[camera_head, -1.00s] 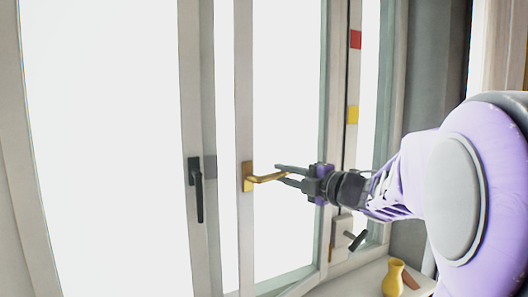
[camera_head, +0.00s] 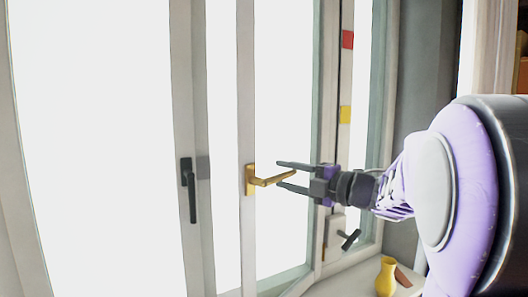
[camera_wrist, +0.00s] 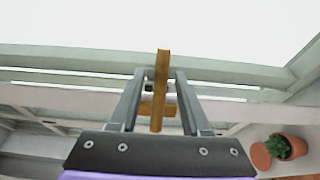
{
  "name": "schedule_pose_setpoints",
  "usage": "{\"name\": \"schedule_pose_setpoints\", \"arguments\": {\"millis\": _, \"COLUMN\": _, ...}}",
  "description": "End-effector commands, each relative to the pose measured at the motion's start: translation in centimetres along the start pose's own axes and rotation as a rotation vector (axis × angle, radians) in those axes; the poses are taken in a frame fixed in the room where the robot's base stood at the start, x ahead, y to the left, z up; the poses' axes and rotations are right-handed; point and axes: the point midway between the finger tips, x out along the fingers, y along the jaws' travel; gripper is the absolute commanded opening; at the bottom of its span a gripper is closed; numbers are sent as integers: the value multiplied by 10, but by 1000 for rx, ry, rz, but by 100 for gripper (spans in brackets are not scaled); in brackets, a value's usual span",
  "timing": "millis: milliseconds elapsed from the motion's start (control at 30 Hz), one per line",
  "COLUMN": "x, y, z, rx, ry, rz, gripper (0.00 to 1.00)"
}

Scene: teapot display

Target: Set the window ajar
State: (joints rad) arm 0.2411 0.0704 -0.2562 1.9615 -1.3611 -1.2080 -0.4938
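The window sash (camera_head: 246,110) has a pale stile with a brass handle (camera_head: 270,178), whose lever points right, roughly level. A bright strip shows between this stile and the frame post (camera_head: 183,110) to its left, and the sash stands at an angle to the frame. My gripper (camera_head: 278,174) reaches in from the right with its fingers apart. The lever end lies between the fingers. In the wrist view the handle (camera_wrist: 161,75) stands between both fingertips, with a gap on each side, so it does not look clamped.
A dark handle (camera_head: 190,190) is on the left post. Another dark handle (camera_head: 350,240) is low on the right. A yellow vase (camera_head: 387,277) stands on the sill below my arm. In the wrist view, a potted plant (camera_wrist: 287,147) is at lower right.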

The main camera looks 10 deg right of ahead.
Motion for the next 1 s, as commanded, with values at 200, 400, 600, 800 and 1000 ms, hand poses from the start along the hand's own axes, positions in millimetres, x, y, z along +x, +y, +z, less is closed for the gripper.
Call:
{"name": "schedule_pose_setpoints", "arguments": {"millis": 200, "x": 0, "y": 0, "z": 0, "rx": 0, "ry": 1, "rz": -1, "gripper": 60}}
{"name": "schedule_pose_setpoints", "arguments": {"millis": 400, "x": -3, "y": -1, "z": 0, "rx": 0, "ry": 0, "rz": -1, "gripper": 60}}
{"name": "schedule_pose_setpoints", "arguments": {"millis": 600, "x": -19, "y": -1, "z": 0, "rx": -2, "ry": -1, "rz": 0, "gripper": 60}}
{"name": "schedule_pose_setpoints", "arguments": {"millis": 800, "x": -34, "y": -1, "z": 0, "rx": 0, "ry": 0, "rz": -1, "gripper": 60}}
{"name": "schedule_pose_setpoints", "arguments": {"millis": 1000, "x": -50, "y": -1, "z": 0, "rx": 0, "ry": 0, "rz": 0, "gripper": 60}}
